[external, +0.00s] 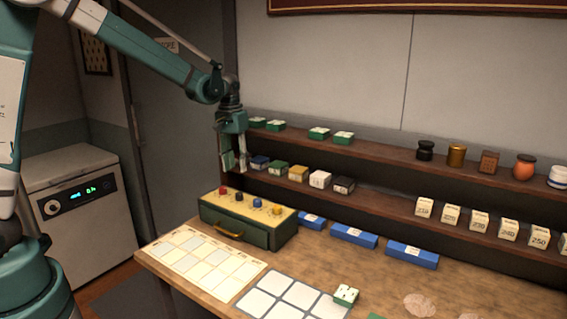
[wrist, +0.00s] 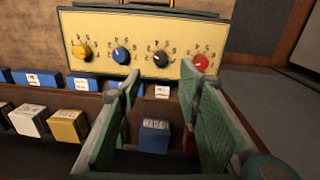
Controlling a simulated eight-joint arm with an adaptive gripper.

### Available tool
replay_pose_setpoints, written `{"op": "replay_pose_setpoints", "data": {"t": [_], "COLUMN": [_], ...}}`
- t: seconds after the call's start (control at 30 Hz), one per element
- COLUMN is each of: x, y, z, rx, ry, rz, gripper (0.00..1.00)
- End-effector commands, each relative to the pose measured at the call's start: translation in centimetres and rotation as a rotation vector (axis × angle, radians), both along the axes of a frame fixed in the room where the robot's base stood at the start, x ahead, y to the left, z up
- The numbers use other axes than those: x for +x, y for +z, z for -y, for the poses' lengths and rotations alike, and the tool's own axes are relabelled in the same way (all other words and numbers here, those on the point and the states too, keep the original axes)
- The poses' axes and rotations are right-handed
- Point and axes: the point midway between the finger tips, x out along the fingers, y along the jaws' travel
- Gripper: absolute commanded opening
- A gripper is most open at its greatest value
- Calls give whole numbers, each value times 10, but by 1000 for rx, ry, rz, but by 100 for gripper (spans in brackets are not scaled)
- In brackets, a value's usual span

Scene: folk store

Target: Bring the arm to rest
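My gripper (external: 233,162) hangs at the left end of the lower shelf (external: 375,199), above and behind the box with knobs. In the wrist view its two green finger pads (wrist: 160,125) stand well apart, so it is open. A small blue box with a pale label (wrist: 154,136) shows between the pads, with gaps on both sides. The same blue box (external: 259,162) is on the shelf just right of my gripper in the external view. I see nothing held. The left pad hides part of the shelf row.
The knob box (external: 248,224) has several coloured knobs. Beside the blue box stand green (external: 277,168), yellow (external: 298,173), white (external: 320,179) and black (external: 343,185) boxes. The upper shelf (external: 385,147) runs above. Free air lies in front of the shelves over the table (external: 385,276).

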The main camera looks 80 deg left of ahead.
Motion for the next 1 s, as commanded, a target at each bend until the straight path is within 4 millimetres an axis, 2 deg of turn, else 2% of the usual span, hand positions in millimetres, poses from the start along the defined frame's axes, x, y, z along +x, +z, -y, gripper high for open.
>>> {"op": "replay_pose_setpoints", "data": {"t": [0.27,0.67,1.0], "x": [-1,-13,-35], "y": [15,50,72], "z": [31,112,180], "rx": [20,74,119], "ry": [-44,-164,-269], "rz": [24,97,162], "gripper": [35,35,35]}}
